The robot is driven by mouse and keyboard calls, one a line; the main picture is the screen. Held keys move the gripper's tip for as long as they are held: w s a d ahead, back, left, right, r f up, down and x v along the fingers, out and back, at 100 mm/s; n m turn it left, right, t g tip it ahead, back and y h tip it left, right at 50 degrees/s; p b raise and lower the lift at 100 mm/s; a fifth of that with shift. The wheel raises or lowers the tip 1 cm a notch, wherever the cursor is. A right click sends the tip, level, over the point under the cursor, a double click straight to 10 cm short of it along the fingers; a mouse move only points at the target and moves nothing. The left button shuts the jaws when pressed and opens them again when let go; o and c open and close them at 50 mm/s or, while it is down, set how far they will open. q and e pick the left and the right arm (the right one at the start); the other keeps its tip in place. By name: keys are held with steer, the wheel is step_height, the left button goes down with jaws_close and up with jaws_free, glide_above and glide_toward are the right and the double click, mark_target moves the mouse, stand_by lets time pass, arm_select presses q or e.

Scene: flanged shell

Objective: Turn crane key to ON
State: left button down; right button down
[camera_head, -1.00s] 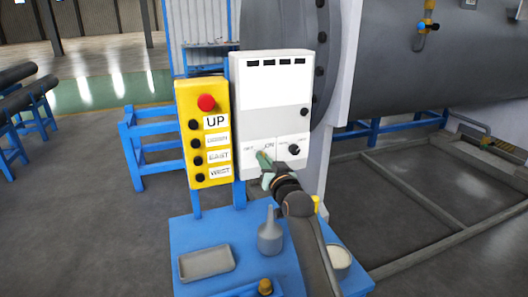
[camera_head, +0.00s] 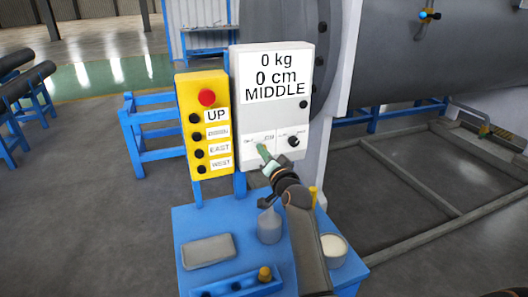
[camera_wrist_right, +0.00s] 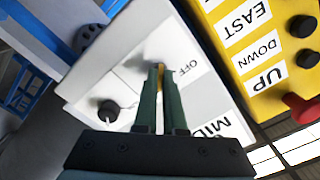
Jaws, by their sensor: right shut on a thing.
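The white crane box (camera_head: 237,120) stands ahead, and its display (camera_head: 272,77) reads 0 kg, 0 cm, MIDDLE. My right gripper (camera_head: 264,154) is at the lower left of its front panel. In the right wrist view, the two green fingers of the gripper (camera_wrist_right: 161,90) are shut on the crane key (camera_wrist_right: 160,75), a small yellowish piece between them. The OFF label (camera_wrist_right: 184,71) shows beside the fingers. The fingers mostly hide the key, so its exact angle is hard to tell. My left gripper is not in view.
A black knob (camera_head: 293,141) sits right of the gripper. A yellow button box (camera_head: 183,100) with a red button (camera_head: 207,97) stands at left. Below, a blue table (camera_head: 190,222) holds a grey tray (camera_head: 208,250), a grey bottle (camera_head: 270,228) and a white-filled cup (camera_head: 334,251).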

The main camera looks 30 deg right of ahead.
stand_by(0.3)
steer(key=c, duration=1)
jaws_free()
